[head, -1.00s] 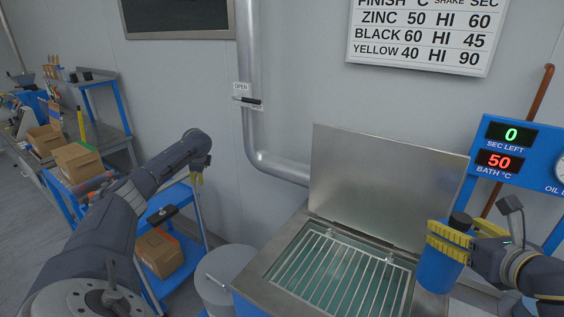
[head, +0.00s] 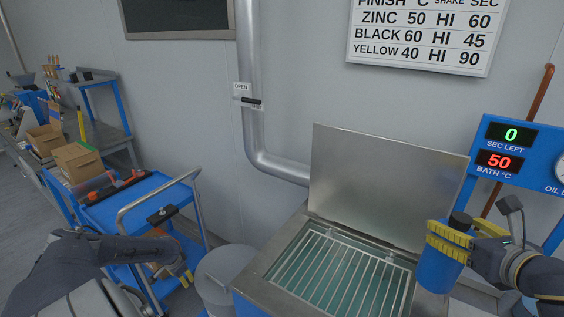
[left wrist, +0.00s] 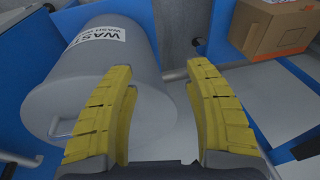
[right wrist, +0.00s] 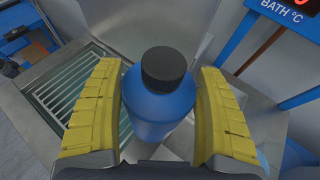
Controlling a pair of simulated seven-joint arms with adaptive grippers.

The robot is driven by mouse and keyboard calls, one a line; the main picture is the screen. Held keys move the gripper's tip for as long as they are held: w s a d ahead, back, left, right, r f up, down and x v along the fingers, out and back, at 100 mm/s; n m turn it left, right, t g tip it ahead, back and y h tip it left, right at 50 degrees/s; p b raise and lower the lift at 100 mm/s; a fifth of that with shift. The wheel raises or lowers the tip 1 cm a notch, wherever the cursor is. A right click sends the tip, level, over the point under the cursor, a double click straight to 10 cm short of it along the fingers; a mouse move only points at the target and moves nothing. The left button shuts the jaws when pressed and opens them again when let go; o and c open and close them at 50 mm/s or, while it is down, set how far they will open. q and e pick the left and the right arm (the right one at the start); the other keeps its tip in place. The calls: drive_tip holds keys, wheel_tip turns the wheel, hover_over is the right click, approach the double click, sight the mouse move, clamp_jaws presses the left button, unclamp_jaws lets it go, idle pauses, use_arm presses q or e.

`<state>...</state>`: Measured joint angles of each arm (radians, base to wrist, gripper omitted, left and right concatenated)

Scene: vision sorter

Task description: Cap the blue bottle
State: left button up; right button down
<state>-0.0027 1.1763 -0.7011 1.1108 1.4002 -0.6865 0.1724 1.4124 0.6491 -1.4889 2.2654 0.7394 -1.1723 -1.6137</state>
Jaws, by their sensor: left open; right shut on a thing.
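The blue bottle (head: 437,272) is upright in my right gripper (head: 446,241), beside the right edge of the open bath. A black cap (head: 459,221) sits on the bottle's top. In the right wrist view the bottle (right wrist: 160,112) stands between the yellow fingers with the black cap (right wrist: 163,66) over its neck; how tight it is I cannot tell. My left gripper (head: 184,276) is low at the left, by the blue cart. In the left wrist view it (left wrist: 158,95) is open and empty, above and beside the grey waste bin.
The steel bath (head: 262,276) has its lid (head: 385,185) raised and a wire rack (head: 340,272) inside. A grey waste bin (head: 226,268) stands left of it. A blue cart (head: 140,196) with a handle is near my left arm. A blue display panel (head: 500,180) stands at the right.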

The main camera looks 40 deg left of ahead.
use_arm(q)
drive_tip(key=s+d+f+n, duration=0.2)
drive_tip(key=s+d+f, duration=0.3)
drive_tip(key=s+f, duration=0.4)
use_arm(e)
drive_tip(key=shift+r, duration=0.1)
use_arm(q)
drive_tip(key=s+d+f+m, duration=0.1)
drive_tip(key=s+d+f, duration=0.2)
drive_tip(key=d+f, duration=0.45)
drive_tip(key=s+d+f+m, duration=0.2)
drive_tip(key=s+d+f, duration=0.1)
drive_tip(key=d+f, duration=0.45)
drive_tip(key=s+d+f+m, duration=0.1)
drive_tip(key=s+d+f, duration=0.2)
drive_tip(key=d, duration=0.7)
drive_tip(key=s+d+f+m+h, duration=0.1)
drive_tip(key=s+d+f, duration=0.2)
drive_tip(key=s+d, duration=0.3)
drive_tip(key=s+d+f+m+h, duration=0.1)
drive_tip(key=s+d+f, duration=0.3)
drive_tip(key=d, duration=1.2)
drive_tip(key=shift+s+m, duration=0.2)
drive_tip(key=shift+m, duration=0.2)
drive_tip(key=shift+a, duration=0.1)
